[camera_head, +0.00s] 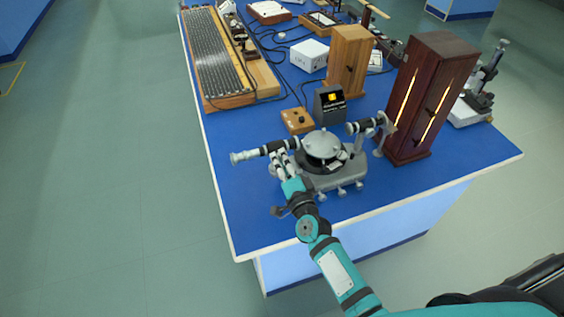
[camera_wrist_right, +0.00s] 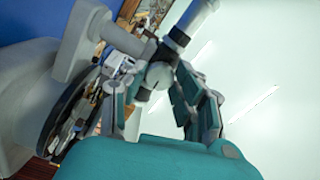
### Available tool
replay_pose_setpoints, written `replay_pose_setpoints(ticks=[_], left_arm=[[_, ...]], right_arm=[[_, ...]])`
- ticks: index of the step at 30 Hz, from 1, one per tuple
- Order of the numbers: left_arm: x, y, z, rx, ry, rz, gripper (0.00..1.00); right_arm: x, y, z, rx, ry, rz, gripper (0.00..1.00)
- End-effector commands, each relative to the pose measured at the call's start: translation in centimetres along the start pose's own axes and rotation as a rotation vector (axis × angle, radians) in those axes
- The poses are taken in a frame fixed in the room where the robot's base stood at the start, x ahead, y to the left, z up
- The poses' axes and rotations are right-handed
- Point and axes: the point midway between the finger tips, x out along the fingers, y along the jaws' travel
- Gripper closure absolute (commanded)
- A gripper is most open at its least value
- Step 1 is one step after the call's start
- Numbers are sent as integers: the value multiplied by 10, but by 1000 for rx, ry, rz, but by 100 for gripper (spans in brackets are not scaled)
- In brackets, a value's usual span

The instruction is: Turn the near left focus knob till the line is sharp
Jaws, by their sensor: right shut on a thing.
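The spectrometer (camera_head: 335,182) stands on the blue bench near its front edge, with a round grey table (camera_head: 322,146) on top. Its left telescope tube (camera_head: 246,155) points out to the left, and its right tube (camera_head: 364,126) points at the dark wooden cabinet. My right gripper (camera_head: 281,160) is at the underside of the left tube, shut on the focus knob. In the right wrist view the fingers (camera_wrist_right: 166,80) close around the small knob (camera_wrist_right: 158,74) beside the tube (camera_wrist_right: 190,25). My left gripper is out of view.
A small dark display (camera_head: 329,104) with a yellow mark stands behind the spectrometer, next to a wooden control box (camera_head: 297,121). The tall dark cabinet (camera_head: 424,95) with lit slots stands close at right. The bench's front left corner is clear.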

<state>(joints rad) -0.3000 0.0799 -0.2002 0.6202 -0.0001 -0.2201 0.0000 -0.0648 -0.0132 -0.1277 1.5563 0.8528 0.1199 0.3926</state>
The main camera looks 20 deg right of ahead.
Motion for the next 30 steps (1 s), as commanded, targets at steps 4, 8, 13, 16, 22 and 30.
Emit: replay_pose_setpoints(ticks=[4,8,13,16,22,30], left_arm=[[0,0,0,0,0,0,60],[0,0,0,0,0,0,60],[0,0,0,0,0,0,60],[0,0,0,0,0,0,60],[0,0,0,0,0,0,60],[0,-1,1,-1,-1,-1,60]], right_arm=[[0,0,0,4,1,0,100],[0,0,-1,4,1,0,100],[0,0,0,3,1,0,62],[0,0,0,3,1,0,49],[0,0,0,3,1,0,47],[-19,2,0,2,0,3,47]])
